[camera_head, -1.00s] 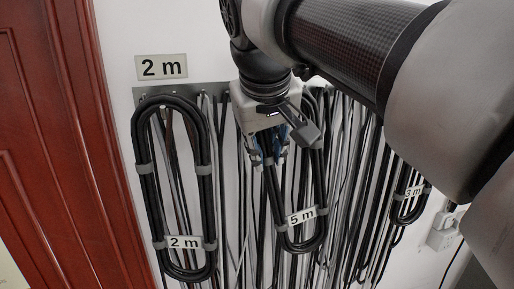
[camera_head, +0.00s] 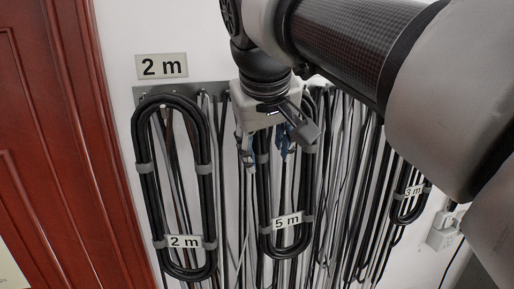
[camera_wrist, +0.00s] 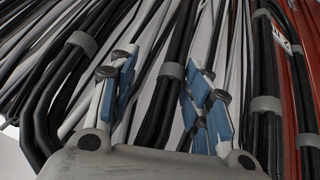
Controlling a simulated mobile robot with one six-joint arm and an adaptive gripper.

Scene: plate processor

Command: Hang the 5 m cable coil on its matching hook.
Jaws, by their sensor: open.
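The black 5 m coil (camera_head: 264,205) hangs upright against the wall, with its "5 m" tag (camera_head: 286,221) low on its front. Its top and whatever bears it are hidden behind my gripper and arm. My gripper (camera_head: 262,152) is open in front of the coil's upper left strand. In the wrist view, my blue-padded fingers (camera_wrist: 162,100) are spread, with that strand of the coil (camera_wrist: 178,45) and its grey clip between them, apart from both pads. No 5 m sign shows above the coil; my arm covers that part of the wall.
The 2 m coil (camera_head: 206,215) hangs at the left under a "2 m" sign (camera_head: 162,66) on a metal rail (camera_head: 150,90). A 3 m coil (camera_head: 410,203) hangs at the right. Many loose cables hang between them. A red door (camera_head: 50,150) borders the left, a socket (camera_head: 441,231) the right.

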